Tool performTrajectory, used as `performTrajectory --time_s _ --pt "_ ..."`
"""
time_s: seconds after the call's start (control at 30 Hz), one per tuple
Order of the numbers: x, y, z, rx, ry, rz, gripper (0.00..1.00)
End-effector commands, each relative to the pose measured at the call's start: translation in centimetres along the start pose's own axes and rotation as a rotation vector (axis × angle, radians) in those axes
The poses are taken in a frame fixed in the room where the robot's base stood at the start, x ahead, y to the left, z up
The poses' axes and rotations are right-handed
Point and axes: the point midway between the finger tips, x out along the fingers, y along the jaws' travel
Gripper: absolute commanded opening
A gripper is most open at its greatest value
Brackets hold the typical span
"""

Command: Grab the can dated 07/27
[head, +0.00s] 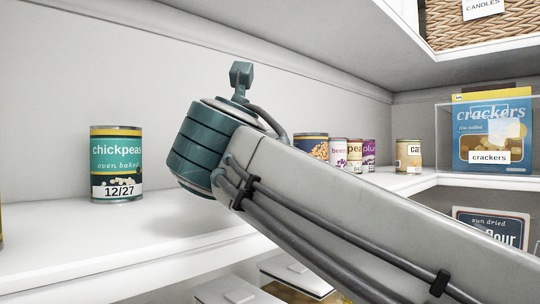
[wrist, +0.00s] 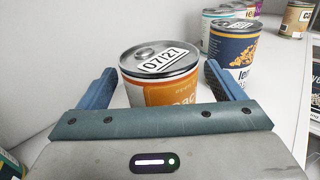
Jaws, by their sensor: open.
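The can dated 07/27 (wrist: 160,78) is orange with a silver lid. It stands upright in the wrist view, and its date label lies on the lid. My gripper (wrist: 159,69) is open, with one blue finger on each side of the can. Gaps show between the fingers and the can, and the can's lower part is hidden behind the gripper body. In the head view my arm hides both this can and the gripper.
A chickpeas can (head: 117,165) dated 12/27 stands left on the white shelf. A navy can (wrist: 234,55) stands close behind the orange can, to the right. Several cans (head: 354,153) stand farther back. A crackers box (head: 492,135) is at right. An upper shelf overhangs at top right.

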Motion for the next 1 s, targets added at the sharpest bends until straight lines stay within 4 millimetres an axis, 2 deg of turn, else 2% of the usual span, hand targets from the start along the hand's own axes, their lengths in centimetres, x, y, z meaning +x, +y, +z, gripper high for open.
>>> performTrajectory --time_s 0.13,0.4,0.6,0.63,1.0 --pt "1.6 0.0 0.1 0.0 0.001 -0.001 0.88" --pt "1.9 0.0 0.0 0.001 0.001 0.0 0.88" --pt "1.8 0.0 0.0 0.001 0.001 0.0 0.33" --pt "1.8 0.0 0.0 0.001 0.001 0.0 0.3" --pt "1.8 -0.1 0.6 0.002 0.0 -0.001 0.3"
